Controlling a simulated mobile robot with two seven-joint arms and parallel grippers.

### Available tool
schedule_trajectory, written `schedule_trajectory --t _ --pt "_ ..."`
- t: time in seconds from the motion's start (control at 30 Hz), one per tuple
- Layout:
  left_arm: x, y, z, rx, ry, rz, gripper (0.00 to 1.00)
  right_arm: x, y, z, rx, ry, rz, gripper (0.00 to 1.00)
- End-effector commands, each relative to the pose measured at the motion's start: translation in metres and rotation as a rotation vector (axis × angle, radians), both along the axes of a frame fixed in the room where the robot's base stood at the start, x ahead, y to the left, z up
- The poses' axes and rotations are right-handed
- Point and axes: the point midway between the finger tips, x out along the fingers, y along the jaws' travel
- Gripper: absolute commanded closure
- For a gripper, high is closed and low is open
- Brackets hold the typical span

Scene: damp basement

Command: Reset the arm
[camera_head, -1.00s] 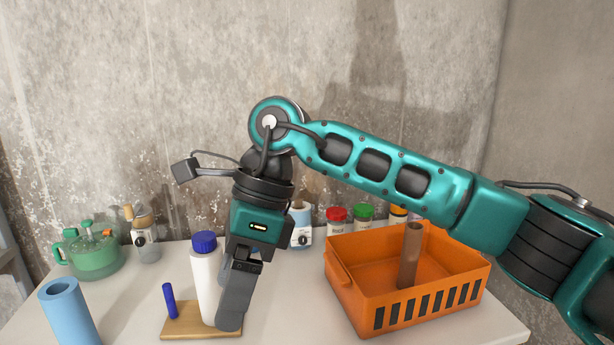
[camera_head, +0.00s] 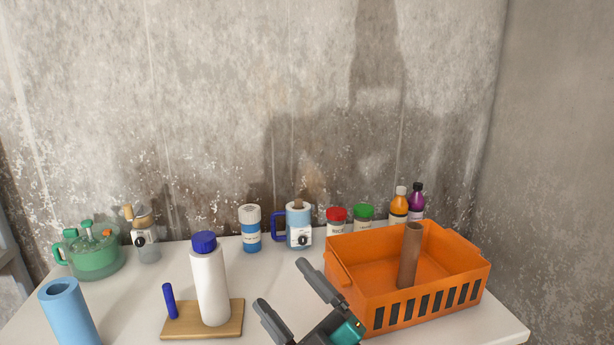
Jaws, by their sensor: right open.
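My right gripper (camera_head: 296,306) is low in the head view, at the bottom edge, between the wooden board and the orange crate. Its two grey fingers are spread apart with nothing between them. Most of the right arm is out of the picture. My left gripper is not in view. A white bottle with a blue cap (camera_head: 211,286) stands upright on the wooden board (camera_head: 228,328), left of the gripper and apart from it. A short blue stick (camera_head: 170,301) stands beside the bottle on the board.
An orange crate (camera_head: 398,314) close on the gripper's right holds a brown tube (camera_head: 410,256). A blue roll (camera_head: 68,312) stands at the front left. A green pot (camera_head: 95,258), a blue mug (camera_head: 298,226) and several jars and bottles line the back. The table's middle is fairly clear.

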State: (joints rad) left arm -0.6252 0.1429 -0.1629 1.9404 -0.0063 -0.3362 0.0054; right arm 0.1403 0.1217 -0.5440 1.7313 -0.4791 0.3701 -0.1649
Motion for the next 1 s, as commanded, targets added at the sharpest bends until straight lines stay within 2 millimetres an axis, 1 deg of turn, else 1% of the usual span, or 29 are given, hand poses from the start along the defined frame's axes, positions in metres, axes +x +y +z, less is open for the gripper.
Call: schedule_trajectory --t 0.03,0.07,0.1,0.13,0.17,0.2,0.23,0.27,0.3,0.37,0.4,0.5,0.6,0.7,1.0 --pt "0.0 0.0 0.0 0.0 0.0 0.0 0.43 0.001 -0.021 -0.03 0.038 0.143 -0.055 0.17" --pt "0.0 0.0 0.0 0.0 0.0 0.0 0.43 0.001 -0.033 -0.047 0.059 0.222 -0.088 0.17" --pt "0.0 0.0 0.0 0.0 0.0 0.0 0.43 0.0 -0.049 -0.07 0.085 0.327 -0.131 0.17" --pt "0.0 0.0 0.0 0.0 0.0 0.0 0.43 -0.003 -0.061 -0.088 0.106 0.406 -0.162 0.17" --pt "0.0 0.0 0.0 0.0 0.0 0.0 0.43 -0.008 -0.073 -0.106 0.124 0.485 -0.195 0.17" --pt "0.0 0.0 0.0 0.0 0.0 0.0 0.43 -0.015 -0.089 -0.13 0.149 0.588 -0.237 0.17" --pt "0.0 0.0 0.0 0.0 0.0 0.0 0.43 -0.023 -0.101 -0.149 0.167 0.667 -0.27 0.17" --pt "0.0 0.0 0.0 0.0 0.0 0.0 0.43 -0.032 -0.112 -0.167 0.184 0.744 -0.301 0.17" --pt "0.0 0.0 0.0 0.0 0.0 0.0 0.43 -0.045 -0.127 -0.189 0.206 0.84 -0.341 0.17" --pt "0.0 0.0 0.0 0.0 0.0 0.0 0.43 -0.066 -0.147 -0.219 0.235 0.974 -0.397 0.17" --pt "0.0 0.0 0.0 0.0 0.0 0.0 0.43 -0.081 -0.158 -0.236 0.252 1.053 -0.43 0.17" --pt "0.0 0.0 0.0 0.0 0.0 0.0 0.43 -0.116 -0.18 -0.269 0.285 1.215 -0.499 0.17" --pt "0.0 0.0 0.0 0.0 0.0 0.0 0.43 -0.141 -0.194 -0.288 0.304 1.317 -0.544 0.17" --pt "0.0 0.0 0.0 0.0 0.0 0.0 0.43 -0.153 -0.201 -0.297 0.315 1.367 -0.565 0.17" --pt "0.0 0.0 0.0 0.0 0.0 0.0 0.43 -0.155 -0.202 -0.298 0.317 1.373 -0.568 0.17"
